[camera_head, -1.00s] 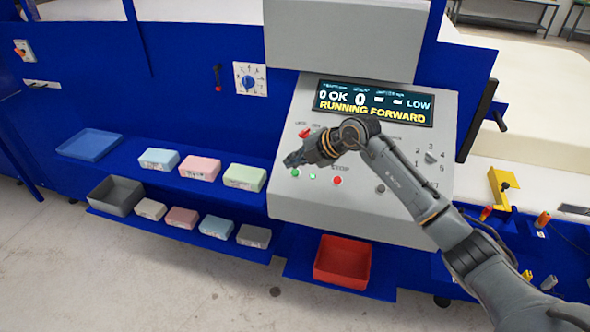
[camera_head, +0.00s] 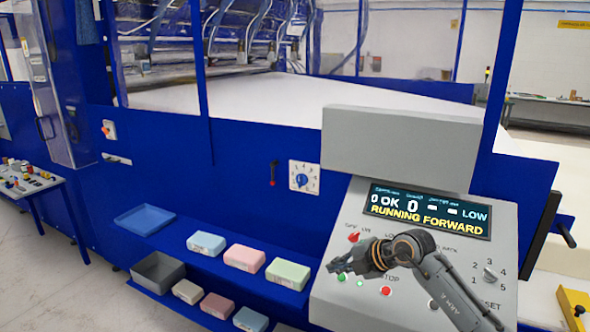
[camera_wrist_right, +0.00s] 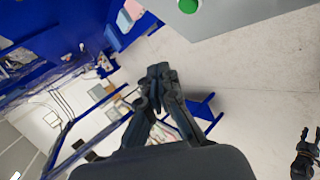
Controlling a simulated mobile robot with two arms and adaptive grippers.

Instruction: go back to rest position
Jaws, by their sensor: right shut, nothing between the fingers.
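My right gripper (camera_head: 338,265) is shut and empty. In the head view it hovers in front of the grey control panel (camera_head: 330,300), near its row of buttons. The panel's screen (camera_head: 428,211) reads "RUNNING FORWARD" and "LOW". A green button (camera_head: 360,291) and a red button (camera_head: 385,291) show just below the gripper. In the right wrist view the gripper's closed fingers (camera_wrist_right: 158,75) point over the pale floor, and a green button (camera_wrist_right: 188,5) shows at the top edge. My left gripper is not in the head view; a dark gripper-like part shows at the right wrist view's lower right.
A blue shelf left of the panel holds a blue tray (camera_head: 145,218) and blue, pink and green foam blocks (camera_head: 244,257). A grey bin (camera_head: 158,271) and more blocks sit on the lower shelf. Open floor (camera_head: 60,285) lies at the left.

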